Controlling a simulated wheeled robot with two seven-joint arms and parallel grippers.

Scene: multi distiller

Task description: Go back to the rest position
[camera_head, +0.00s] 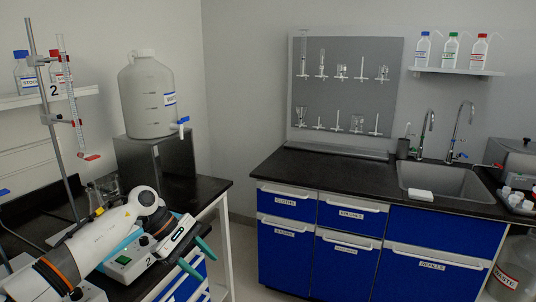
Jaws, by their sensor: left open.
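My left arm (95,240) comes in from the lower left, white with dark and orange bands. My left gripper (204,265) is at its end, with two green fingers spread apart and nothing seen between them. The fingers point to the lower right, over or just beside the right edge of the black left bench (215,188). A white device with a green panel, marked 2 (128,262), sits behind and below the gripper, partly hidden by it. I cannot tell if they touch. My right gripper is not in view.
A burette stand (48,110) rises left of the arm. A large white carboy (147,97) stands on a metal box behind it. A blue-fronted counter with a sink (445,178) is at the right. Open floor lies between the benches.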

